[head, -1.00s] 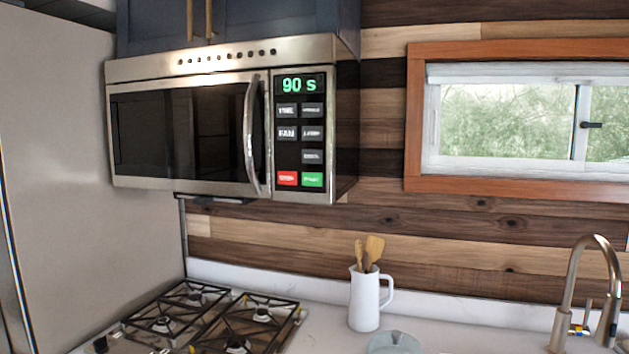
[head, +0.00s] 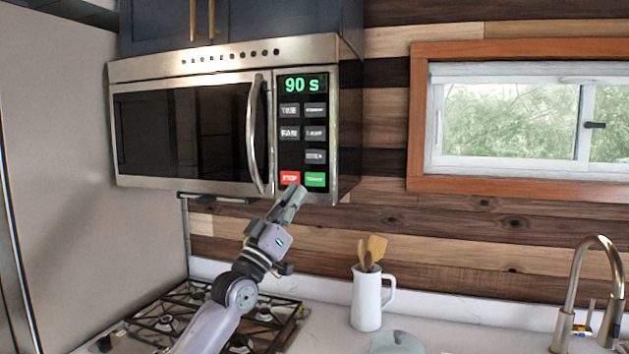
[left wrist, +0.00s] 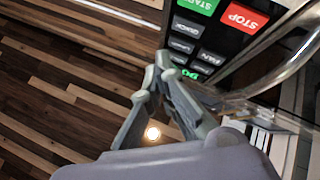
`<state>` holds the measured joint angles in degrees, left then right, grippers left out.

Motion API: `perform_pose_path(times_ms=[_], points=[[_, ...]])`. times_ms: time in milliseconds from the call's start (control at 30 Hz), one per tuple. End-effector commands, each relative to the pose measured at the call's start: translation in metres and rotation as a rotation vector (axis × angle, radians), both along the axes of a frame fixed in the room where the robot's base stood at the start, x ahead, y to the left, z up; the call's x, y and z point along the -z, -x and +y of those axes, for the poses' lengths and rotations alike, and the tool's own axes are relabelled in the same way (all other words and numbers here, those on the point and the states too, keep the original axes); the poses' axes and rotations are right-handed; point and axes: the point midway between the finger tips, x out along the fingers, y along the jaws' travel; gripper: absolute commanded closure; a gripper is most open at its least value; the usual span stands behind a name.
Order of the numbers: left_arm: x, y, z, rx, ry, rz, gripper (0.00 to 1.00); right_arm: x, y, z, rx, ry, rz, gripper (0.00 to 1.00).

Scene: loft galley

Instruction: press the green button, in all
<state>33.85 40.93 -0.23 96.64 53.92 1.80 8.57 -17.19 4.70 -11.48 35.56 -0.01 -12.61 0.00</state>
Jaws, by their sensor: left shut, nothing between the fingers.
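The green button (head: 315,179) is at the bottom right of the control panel on the microwave (head: 185,130); it also shows in the left wrist view (left wrist: 199,5). A red stop button (head: 290,177) sits directly left of it. The display (head: 302,84) reads 90 s. My left gripper (head: 297,190) is shut and empty, its fingertips just below the red and green buttons in the head view. In the left wrist view its fingertips (left wrist: 163,62) meet, apart from the green button in the picture. I cannot tell how far the tips are from the panel. My right gripper is not in view.
The microwave's handle (head: 251,135) stands out left of the panel. Below are a gas stove (head: 170,320), a white jug (head: 367,300) with wooden utensils and a faucet (head: 590,290). The space right of the microwave, before the plank wall (head: 480,230), is free.

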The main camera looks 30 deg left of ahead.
Motion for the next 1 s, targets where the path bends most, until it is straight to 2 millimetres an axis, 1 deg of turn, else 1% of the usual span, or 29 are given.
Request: perform_pose_path(times_ms=[33,67,167,567,667,767,867,1000], points=[[-0.008,0.003,0.004,-0.003,0.007,-0.019,1.00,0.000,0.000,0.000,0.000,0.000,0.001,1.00],[-0.011,0.004,0.006,-0.003,0.010,-0.027,1.00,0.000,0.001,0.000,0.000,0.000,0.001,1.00],[-0.017,0.006,0.009,-0.003,0.017,-0.041,1.00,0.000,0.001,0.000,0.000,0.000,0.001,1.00],[-0.018,0.005,0.009,-0.002,0.018,-0.043,1.00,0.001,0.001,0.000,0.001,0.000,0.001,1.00],[-0.018,-0.001,0.010,-0.001,0.018,-0.045,1.00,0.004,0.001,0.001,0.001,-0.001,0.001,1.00],[-0.017,-0.011,0.013,-0.003,0.017,-0.043,1.00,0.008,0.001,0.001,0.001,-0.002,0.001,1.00],[-0.017,-0.024,0.017,-0.006,0.016,-0.044,1.00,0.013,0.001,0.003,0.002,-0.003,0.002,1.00],[-0.019,-0.044,0.021,-0.004,0.017,-0.043,1.00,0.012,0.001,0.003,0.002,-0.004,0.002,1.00]])
